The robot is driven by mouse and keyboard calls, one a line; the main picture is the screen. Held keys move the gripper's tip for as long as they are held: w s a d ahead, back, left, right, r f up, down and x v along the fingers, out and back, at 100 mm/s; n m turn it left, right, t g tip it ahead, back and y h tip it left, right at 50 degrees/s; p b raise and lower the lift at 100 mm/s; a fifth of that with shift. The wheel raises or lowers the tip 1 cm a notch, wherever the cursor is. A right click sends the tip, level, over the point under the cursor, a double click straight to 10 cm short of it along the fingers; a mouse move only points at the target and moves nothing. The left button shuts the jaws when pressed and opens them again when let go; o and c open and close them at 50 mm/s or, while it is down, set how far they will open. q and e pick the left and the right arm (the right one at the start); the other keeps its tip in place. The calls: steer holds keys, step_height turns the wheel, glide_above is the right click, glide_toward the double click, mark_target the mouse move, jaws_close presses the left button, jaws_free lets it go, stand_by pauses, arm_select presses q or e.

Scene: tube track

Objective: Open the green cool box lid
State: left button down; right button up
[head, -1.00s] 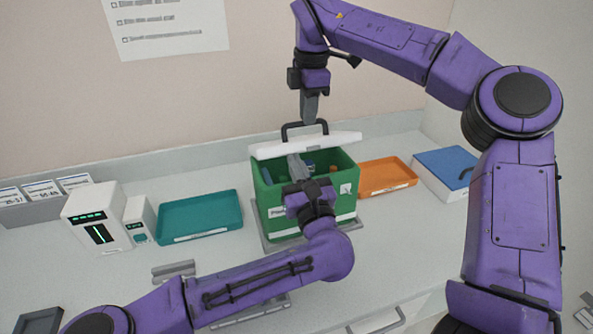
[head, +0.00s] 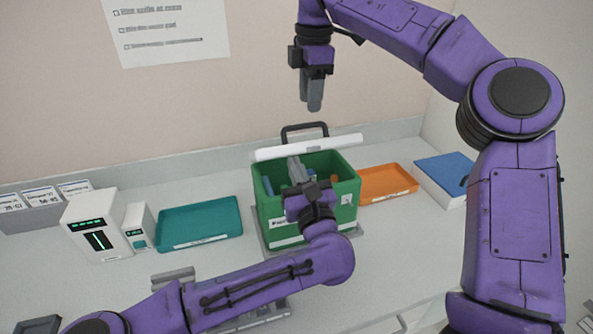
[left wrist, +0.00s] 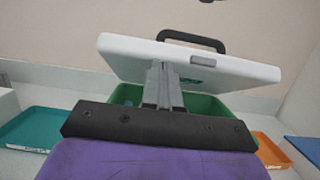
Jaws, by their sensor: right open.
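The green cool box (head: 345,205) stands on the counter, and it also shows in the left wrist view (left wrist: 205,105). Its white lid (head: 335,145) is raised along the back edge, so the inside shows. The lid (left wrist: 240,70) tilts above the opening in the left wrist view, with its black handle (head: 303,128) on the far side. My left gripper (head: 296,165) reaches over the front of the box, fingers together, close under the lid; contact is unclear. My right gripper (head: 312,107) hangs open and empty above the handle, apart from it.
A teal tray (head: 200,222) lies left of the box. An orange tray (head: 387,184) and a blue-lidded container (head: 445,170) are to the right. A white device (head: 97,225) stands at left. Several small items sit inside the box.

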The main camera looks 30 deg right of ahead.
arm_select(q)
steer(key=shift+a, duration=0.1)
arm_select(e)
step_height(320, 180, up, 6)
arm_select(q)
steer(key=b+v, duration=0.4)
steer(key=v, duration=0.6)
steer(key=shift+s, duration=0.25)
arm_select(e)
step_height(320, 180, down, 5)
steer(key=shift+s+r, duration=0.1)
steer(key=shift+r, duration=0.05)
arm_select(q)
steer(key=shift+f, duration=0.15)
